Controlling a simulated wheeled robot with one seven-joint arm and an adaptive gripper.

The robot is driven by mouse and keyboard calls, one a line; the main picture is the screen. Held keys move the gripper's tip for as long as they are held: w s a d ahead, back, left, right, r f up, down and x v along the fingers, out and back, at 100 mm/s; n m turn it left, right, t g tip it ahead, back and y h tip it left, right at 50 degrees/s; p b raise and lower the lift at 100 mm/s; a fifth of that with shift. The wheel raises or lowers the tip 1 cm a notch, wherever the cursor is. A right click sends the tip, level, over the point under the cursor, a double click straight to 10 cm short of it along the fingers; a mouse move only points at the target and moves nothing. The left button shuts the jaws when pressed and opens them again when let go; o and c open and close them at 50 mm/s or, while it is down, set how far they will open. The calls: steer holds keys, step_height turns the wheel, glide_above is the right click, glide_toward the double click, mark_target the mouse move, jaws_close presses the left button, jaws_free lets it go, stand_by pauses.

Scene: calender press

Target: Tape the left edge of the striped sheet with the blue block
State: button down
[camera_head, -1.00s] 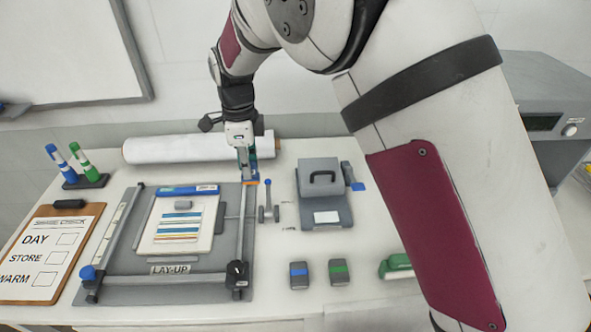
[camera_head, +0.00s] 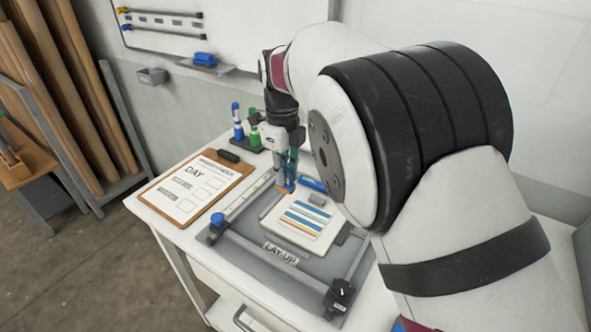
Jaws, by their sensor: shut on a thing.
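The striped sheet (camera_head: 303,219) lies on the grey lay-up board (camera_head: 262,262); it is cream with blue, yellow and teal stripes. A small grey block (camera_head: 317,200) sits on its far part. My gripper (camera_head: 287,178) is upright at the sheet's far left corner, shut on a small blue block (camera_head: 289,185) with an orange lower edge. The block is low, close to the board; I cannot tell whether it touches the board or sheet. The fingers hide part of it. A blue bar (camera_head: 313,184) lies behind the sheet, partly hidden by my arm.
A clipboard (camera_head: 158,205) lies left of the board. Blue and green markers (camera_head: 238,126) stand behind. My arm covers the right side of the table.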

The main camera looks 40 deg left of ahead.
mark_target(285, 191)
steer(key=shift+f+b, duration=1.75)
steer(key=shift+f, duration=1.3)
steer(key=shift+p, duration=0.9)
steer(key=shift+f, duration=0.55)
steer(key=shift+r+p, duration=1.65)
steer(key=shift+r, duration=2.4)
